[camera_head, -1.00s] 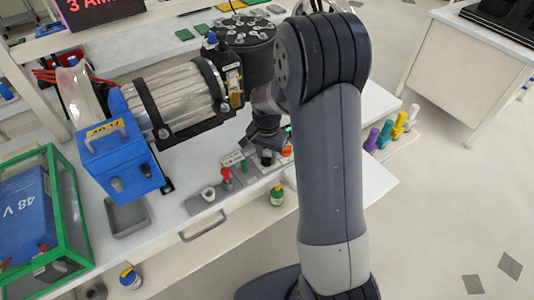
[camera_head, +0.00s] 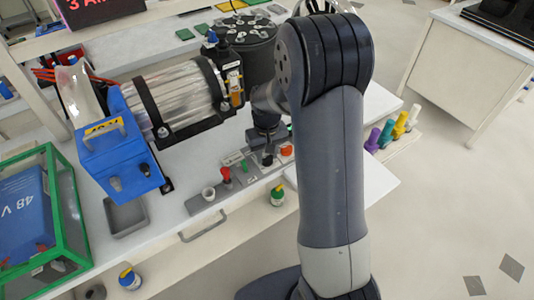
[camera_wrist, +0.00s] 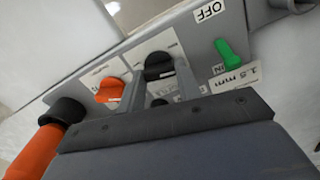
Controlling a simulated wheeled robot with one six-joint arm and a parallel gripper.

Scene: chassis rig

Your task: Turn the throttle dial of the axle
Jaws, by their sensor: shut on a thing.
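A black dial (camera_wrist: 158,65) stands on a pale label plate of the grey control panel (camera_wrist: 203,50) in the wrist view. My gripper (camera_wrist: 160,86) is shut on this dial, with one finger on each side of it. In the head view my gripper (camera_head: 266,145) points down at the panel (camera_head: 203,203) near the bench's front edge. The dial (camera_head: 267,159) shows just below the fingers there. An orange dial (camera_wrist: 110,90) sits beside it, on the left in the wrist view. The labels by the dials are too small to read.
A green toggle (camera_wrist: 230,54) stands near an OFF label, right of the black dial. A red lever (camera_head: 226,176) and a white knob (camera_head: 208,193) are farther left. A clear cylinder with a blue box (camera_head: 118,157) stands behind. A green-framed case (camera_head: 70,230) is at left.

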